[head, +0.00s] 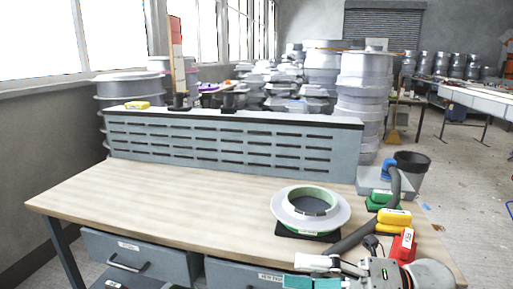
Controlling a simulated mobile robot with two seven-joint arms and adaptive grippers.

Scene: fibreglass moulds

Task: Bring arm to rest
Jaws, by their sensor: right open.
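My right gripper (306,273) is low in the head view, at the front right edge of the wooden workbench (165,195). Its arm comes in from the lower right corner and its fingers point left. The jaws are open, with nothing seen between them; the bottom of the picture cuts off part of them. A round grey ring-shaped mould (339,214) with a greenish inner rim lies on a black pad (285,231), beyond the fingers and apart from them. My left gripper is not in view.
Yellow (395,217), green (379,198) and red (403,245) labelled items sit at the bench's right edge, with a dark hose (352,240) beside them. A slotted grey panel (230,143) closes the back. The bench's left and middle are clear.

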